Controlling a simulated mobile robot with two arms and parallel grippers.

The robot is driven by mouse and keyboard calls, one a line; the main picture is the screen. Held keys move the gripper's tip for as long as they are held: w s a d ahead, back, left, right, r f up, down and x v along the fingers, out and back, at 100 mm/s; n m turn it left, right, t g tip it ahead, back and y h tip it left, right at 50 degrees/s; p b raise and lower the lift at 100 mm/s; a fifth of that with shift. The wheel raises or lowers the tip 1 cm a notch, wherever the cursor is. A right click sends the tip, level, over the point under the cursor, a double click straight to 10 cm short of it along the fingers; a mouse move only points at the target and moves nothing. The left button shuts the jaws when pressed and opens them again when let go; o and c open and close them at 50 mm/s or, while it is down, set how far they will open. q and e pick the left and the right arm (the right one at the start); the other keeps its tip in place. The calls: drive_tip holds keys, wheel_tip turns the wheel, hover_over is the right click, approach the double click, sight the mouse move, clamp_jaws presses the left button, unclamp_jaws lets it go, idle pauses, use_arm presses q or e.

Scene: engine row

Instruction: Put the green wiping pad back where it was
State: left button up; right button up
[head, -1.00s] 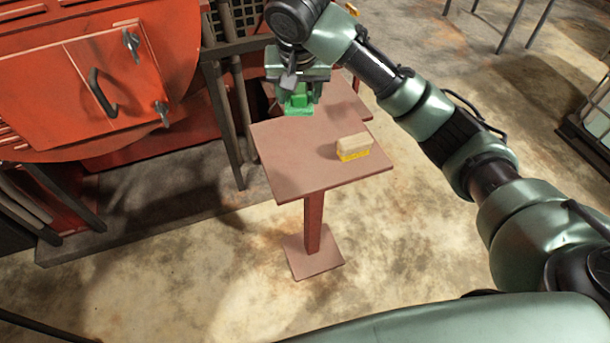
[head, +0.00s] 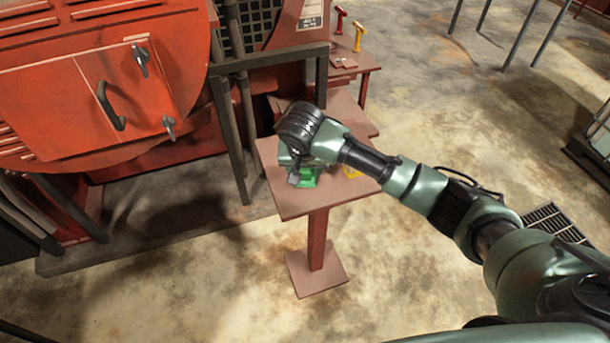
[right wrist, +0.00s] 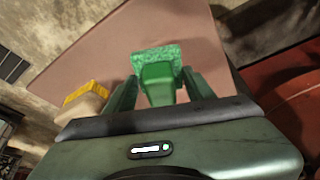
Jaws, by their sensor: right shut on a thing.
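The green wiping pad (head: 307,177) is mostly hidden under my right wrist in the head view. In the right wrist view the pad (right wrist: 157,57) shows between the fingers, with a green grip block and a textured face. My right gripper (right wrist: 160,85) is shut on it; in the head view the gripper (head: 303,175) is over the left part of the small reddish-brown pedestal table (head: 300,207). I cannot tell whether the pad touches the tabletop. My left gripper is not in view.
A wooden brush with yellow bristles (right wrist: 88,100) sits on the same table close beside the gripper, partly hidden by my arm in the head view (head: 351,172). A second table surface (head: 350,112) adjoins behind. A red boiler (head: 100,90) stands left.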

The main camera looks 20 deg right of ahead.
sight(305, 177)
drive_tip(key=shift+f, duration=1.4)
drive_tip(key=shift+f, duration=0.15)
drive_tip(key=o, duration=1.3)
drive_tip(key=v, duration=1.2)
